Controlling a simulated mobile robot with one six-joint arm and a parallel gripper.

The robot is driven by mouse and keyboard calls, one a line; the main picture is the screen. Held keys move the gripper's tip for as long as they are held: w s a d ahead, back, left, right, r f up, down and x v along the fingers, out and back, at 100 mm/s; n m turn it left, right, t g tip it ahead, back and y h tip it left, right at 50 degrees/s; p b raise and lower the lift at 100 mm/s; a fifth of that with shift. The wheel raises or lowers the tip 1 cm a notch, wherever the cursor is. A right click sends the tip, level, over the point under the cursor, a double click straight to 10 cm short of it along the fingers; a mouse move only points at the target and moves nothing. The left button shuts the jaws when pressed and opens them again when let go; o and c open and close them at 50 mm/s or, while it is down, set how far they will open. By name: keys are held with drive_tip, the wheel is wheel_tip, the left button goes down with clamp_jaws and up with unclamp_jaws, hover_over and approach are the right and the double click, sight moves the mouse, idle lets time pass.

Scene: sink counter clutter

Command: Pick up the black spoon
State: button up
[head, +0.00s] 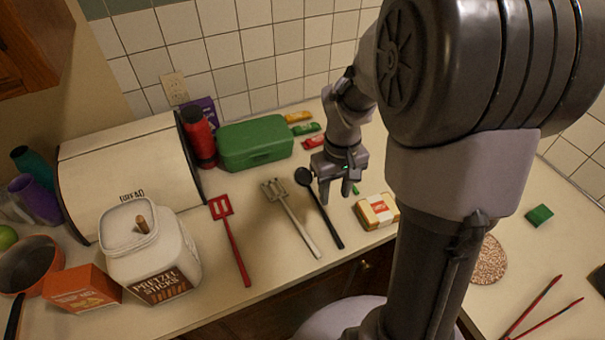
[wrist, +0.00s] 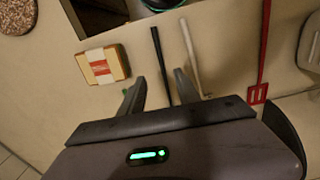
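The black spoon (head: 324,212) lies on the counter, its bowl toward the wall and its handle toward the front edge. In the wrist view its dark handle (wrist: 159,52) runs up from between my fingers. My gripper (head: 336,193) is open and empty, pointing down close beside the spoon, with one finger near its handle. In the wrist view the two fingers of my gripper (wrist: 161,80) are spread apart on either side of the handle's line. The spoon's bowl is hidden there by the gripper body. I cannot tell the exact height of the fingertips.
A grey slotted spatula (head: 292,219) lies just left of the spoon, and a red spatula (head: 232,240) farther left. A green box (head: 255,145) stands behind. The counter strip before the spatulas is clear.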

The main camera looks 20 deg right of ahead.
drive_tip(key=b, duration=0.2)
hover_over(330, 223)
drive_tip(key=f, duration=0.6)
drive_tip(key=shift+d+f, duration=0.2)
drive_tip(key=shift+f, duration=0.2)
drive_tip(key=f, duration=0.2)
drive_tip(key=f+b, duration=0.2)
drive_tip(key=f, duration=0.1)
drive_tip(key=shift+a+f, duration=0.25)
drive_tip(key=shift+f, duration=0.1)
drive_tip(key=shift+r, duration=0.15)
clamp_jaws()
